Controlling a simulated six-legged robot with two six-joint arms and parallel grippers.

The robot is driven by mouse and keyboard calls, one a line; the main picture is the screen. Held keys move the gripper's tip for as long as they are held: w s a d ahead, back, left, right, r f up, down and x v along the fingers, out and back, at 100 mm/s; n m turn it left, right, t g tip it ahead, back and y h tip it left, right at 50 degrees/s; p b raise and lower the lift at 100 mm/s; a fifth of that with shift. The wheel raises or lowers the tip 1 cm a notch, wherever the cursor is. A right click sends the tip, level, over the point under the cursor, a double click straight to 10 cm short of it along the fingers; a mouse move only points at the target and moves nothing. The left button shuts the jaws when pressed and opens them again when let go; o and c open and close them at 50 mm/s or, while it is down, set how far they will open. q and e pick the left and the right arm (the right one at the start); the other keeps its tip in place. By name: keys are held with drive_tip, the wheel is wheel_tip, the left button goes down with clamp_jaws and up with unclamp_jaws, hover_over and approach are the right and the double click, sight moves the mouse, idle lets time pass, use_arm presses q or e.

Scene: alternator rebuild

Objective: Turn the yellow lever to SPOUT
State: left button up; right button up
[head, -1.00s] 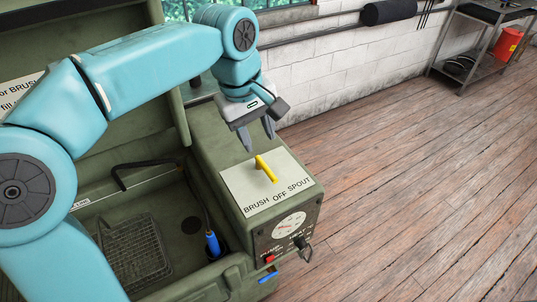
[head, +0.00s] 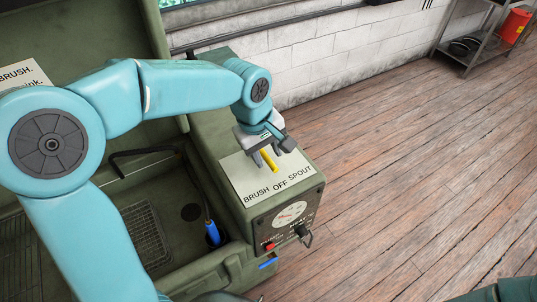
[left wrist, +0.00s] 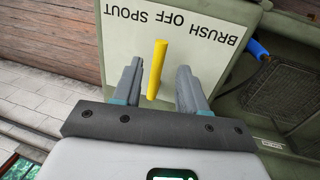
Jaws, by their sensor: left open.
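The yellow lever (head: 268,162) stands on a white label plate (head: 250,187) marked BRUSH, OFF and SPOUT, on top of the green cabinet. Its visible end points toward OFF. My left gripper (head: 265,162) is open over the lever, with a finger to each side of it. In the left wrist view the lever (left wrist: 157,70) shows between the two open fingers (left wrist: 158,85), with a gap on both sides. The lever's far end is partly hidden by the gripper in the head view. My right gripper is not in view.
A round gauge (head: 290,214), a red switch (head: 268,246) and a black knob (head: 301,230) are on the cabinet's front panel. A green basin with a blue-handled brush (head: 212,233) lies left. The wooden floor (head: 420,150) at right is clear.

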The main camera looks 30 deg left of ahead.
use_arm(q)
drive_tip(key=shift+w+f, duration=0.2)
drive_tip(key=shift+f, duration=0.45)
drive_tip(key=shift+w+f, duration=0.2)
drive_tip(key=shift+f, duration=0.45)
drive_tip(key=shift+s+d, duration=0.1)
clamp_jaws()
